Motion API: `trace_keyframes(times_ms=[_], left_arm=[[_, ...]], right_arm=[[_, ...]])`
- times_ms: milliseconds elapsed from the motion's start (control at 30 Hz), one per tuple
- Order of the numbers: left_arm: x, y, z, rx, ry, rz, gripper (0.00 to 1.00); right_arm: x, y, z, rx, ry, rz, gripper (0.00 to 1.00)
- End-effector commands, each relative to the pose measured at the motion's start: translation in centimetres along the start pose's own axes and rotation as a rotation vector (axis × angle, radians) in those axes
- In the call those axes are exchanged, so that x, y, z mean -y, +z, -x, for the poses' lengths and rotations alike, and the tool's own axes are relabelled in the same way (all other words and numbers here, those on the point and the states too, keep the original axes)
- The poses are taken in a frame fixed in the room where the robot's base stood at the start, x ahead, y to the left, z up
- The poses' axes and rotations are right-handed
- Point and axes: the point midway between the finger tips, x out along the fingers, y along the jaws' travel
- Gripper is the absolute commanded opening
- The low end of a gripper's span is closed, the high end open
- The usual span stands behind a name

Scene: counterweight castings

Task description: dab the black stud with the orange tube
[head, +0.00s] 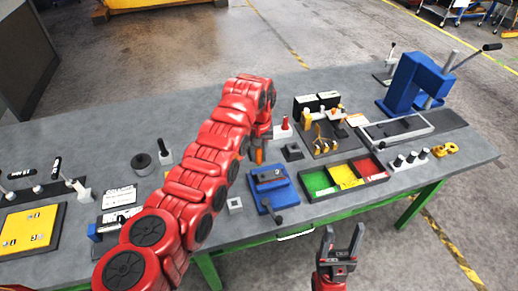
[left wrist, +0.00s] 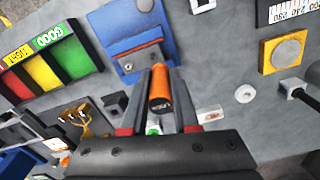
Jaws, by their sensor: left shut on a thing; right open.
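My left gripper (head: 260,143) is shut on the orange tube (left wrist: 160,88), which points down between the fingers; the tube also shows in the head view (head: 258,156). The tube appears above the bench, behind the blue vise-like fixture (head: 270,186). A small dark block (head: 292,152) stands just right of the tube, apart from it; it also shows in the left wrist view (left wrist: 115,103). I cannot tell for certain which part is the black stud. My right gripper (head: 341,243) is open and empty, in front of the bench's near edge.
Green, yellow and red bins (head: 345,177) lie right of the blue fixture. A blue press (head: 415,82) is at far right. My left arm hides part of the bench.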

Motion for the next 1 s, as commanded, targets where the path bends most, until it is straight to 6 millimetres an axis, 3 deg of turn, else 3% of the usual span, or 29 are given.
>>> trace_keyframes(times_ms=[433, 800, 1000], left_arm=[[0.0, 0.0, -0.3, -0.003, 0.002, 0.001, 0.00], [0.0, 0.1, -3.6, 0.001, 0.001, 0.000, 0.00], [0.0, 0.0, -4.4, -0.001, 0.001, 0.000, 0.00]], right_arm=[[0.1, 0.2, 1.2, 0.000, 0.000, 0.000, 0.59], [0.1, 0.5, 3.0, 0.000, 0.000, 0.000, 0.59], [0.2, 0.6, 3.4, 0.000, 0.000, 0.000, 0.59]])
